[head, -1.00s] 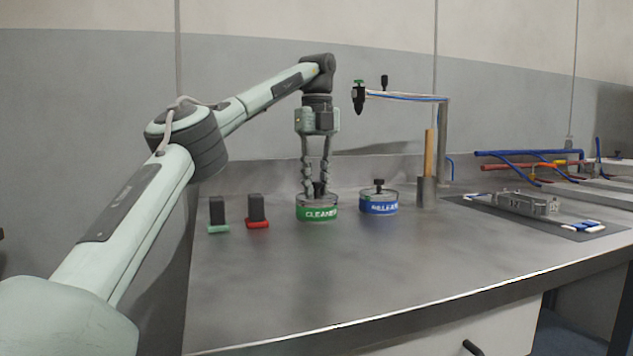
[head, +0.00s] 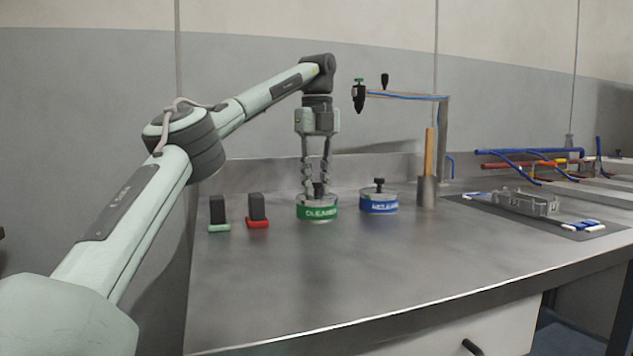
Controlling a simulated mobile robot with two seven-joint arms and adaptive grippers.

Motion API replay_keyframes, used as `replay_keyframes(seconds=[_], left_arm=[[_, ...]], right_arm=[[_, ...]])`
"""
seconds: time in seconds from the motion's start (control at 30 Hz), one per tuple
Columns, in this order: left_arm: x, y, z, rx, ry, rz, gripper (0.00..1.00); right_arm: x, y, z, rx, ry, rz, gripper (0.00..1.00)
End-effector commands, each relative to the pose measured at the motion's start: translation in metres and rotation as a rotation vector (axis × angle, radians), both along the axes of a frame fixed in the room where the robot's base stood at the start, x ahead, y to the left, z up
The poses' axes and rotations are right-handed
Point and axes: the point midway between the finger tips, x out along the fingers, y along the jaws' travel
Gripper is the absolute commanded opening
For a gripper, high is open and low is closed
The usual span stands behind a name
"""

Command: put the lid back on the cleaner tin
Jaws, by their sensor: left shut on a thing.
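The cleaner tin (head: 317,213) is a short round tin with a green label, standing on the steel bench left of the blue tin. Its lid (head: 306,199) shows as a grey top with a dark knob, and appears to sit on the tin; I cannot tell whether it is fully seated. My left gripper (head: 318,188) points straight down over the tin, its fingers shut on the lid's knob. My right gripper is not in view.
A blue-labelled tin (head: 379,206) with a black-knobbed lid stands close on the right. A green-based block (head: 218,214) and a red-based block (head: 257,211) stand on the left. A grey holder (head: 427,191) and post are behind right. The bench front is clear.

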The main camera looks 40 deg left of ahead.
Motion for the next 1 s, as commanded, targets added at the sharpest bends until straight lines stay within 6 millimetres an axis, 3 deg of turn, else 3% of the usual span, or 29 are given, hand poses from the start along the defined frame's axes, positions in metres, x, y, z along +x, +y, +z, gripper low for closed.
replay_keyframes(seconds=[0.47,0.5,0.67,0.9,1.0], left_arm=[[0.0000,0.0001,-0.0003,0.000,0.000,0.001,0.00],[0.0000,0.0001,-0.0003,0.000,0.000,0.001,0.21],[0.0000,0.0001,-0.0003,0.000,0.000,0.001,0.41],[-0.0001,0.0001,-0.0003,0.000,0.000,0.001,0.44],[0.0000,0.0001,-0.0004,0.000,0.000,0.001,0.57]], right_arm=[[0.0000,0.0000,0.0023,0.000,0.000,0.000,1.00],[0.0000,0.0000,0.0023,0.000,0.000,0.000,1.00],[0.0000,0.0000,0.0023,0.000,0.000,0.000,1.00],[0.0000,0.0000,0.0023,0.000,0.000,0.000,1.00],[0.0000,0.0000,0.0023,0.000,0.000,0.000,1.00]])
